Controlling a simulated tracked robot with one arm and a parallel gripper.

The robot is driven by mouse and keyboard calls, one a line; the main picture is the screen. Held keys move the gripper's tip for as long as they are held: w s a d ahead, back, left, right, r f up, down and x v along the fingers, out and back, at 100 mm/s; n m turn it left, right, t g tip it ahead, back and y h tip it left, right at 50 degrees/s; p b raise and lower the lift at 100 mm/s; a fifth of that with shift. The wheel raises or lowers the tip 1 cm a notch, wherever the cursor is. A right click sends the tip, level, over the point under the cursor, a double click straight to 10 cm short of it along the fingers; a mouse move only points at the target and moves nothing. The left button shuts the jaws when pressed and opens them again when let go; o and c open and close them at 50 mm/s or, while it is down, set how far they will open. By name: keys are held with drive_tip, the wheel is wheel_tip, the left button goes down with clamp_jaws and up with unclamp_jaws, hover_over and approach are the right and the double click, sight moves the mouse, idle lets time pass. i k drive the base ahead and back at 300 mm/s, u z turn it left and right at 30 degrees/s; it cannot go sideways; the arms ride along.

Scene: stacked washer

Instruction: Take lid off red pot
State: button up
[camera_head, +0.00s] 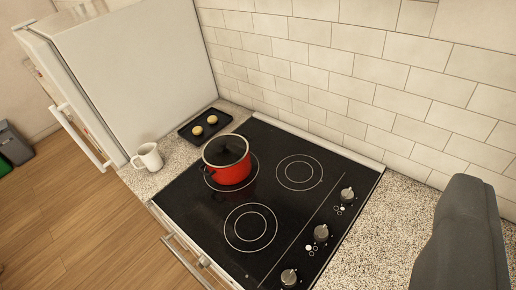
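The red pot (229,172) stands on the far left burner of the black cooktop (282,178). Its dark, see-through lid (226,150) with a pale rim sits on top of it. A dark handle shows on the pot's left side. A dark grey part of my gripper (464,240) shows at the lower right, over the counter and well apart from the pot. Only this one part is in view, so its opening is hidden.
A white mug (149,157) stands on the speckled counter left of the pot. A black tray (205,124) with two round buns lies behind the pot. A white fridge (130,75) stands at the far left. Knobs (320,233) line the cooktop's right side. The other burners are clear.

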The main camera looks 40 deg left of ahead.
sight(226, 150)
drive_tip(key=z, duration=2.15)
drive_tip(key=k, duration=2)
drive_tip(key=u, duration=1.95)
drive_tip(key=i, duration=1.05)
